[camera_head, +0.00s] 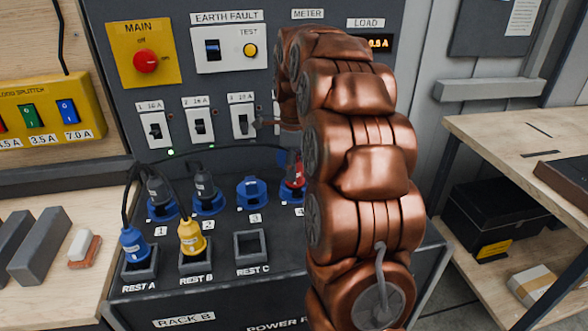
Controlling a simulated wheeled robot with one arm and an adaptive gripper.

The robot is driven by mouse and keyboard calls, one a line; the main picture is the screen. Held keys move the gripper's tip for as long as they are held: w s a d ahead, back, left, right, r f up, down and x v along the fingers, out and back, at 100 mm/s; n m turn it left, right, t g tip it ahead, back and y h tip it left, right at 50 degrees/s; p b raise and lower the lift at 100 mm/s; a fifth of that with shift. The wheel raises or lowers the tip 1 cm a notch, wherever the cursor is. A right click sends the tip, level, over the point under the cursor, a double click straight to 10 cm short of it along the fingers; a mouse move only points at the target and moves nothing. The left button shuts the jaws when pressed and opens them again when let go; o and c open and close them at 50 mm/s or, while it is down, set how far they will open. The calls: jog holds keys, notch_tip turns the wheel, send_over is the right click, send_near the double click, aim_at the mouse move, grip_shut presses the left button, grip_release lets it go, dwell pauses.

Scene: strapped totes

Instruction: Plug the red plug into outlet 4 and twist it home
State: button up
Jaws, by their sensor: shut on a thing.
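The red plug (296,172) is upright at the blue outlet 4 (287,193), to the right of outlet 3. My copper arm hides its right side, so I cannot tell how deep it sits or how far it is twisted. My gripper (289,158) is mostly hidden by the arm, just above outlet 4, and is shut on the red plug. Its fingers do not show clearly.
Outlets 1 (161,209) and 2 (208,204) hold dark plugs; outlet 3 (252,193) is empty of plugs. A blue plug (134,244) stands in Rest A, a yellow plug (191,238) in Rest B. Rest C (250,246) is empty. Black cables arch over the panel.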

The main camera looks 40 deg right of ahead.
jog(key=shift+m+b, duration=0.35)
jog(key=shift+m, duration=0.15)
jog(key=shift+w+m+b, duration=0.1)
jog(key=shift+m+b, duration=0.2)
jog(key=shift+m, duration=0.8)
grip_shut()
jog(key=shift+m, duration=1.4)
jog(key=shift+d+m+p, duration=0.1)
jog(key=shift+m+p, duration=0.25)
jog(key=shift+m, duration=0.75)
jog(key=shift+f, duration=0.1)
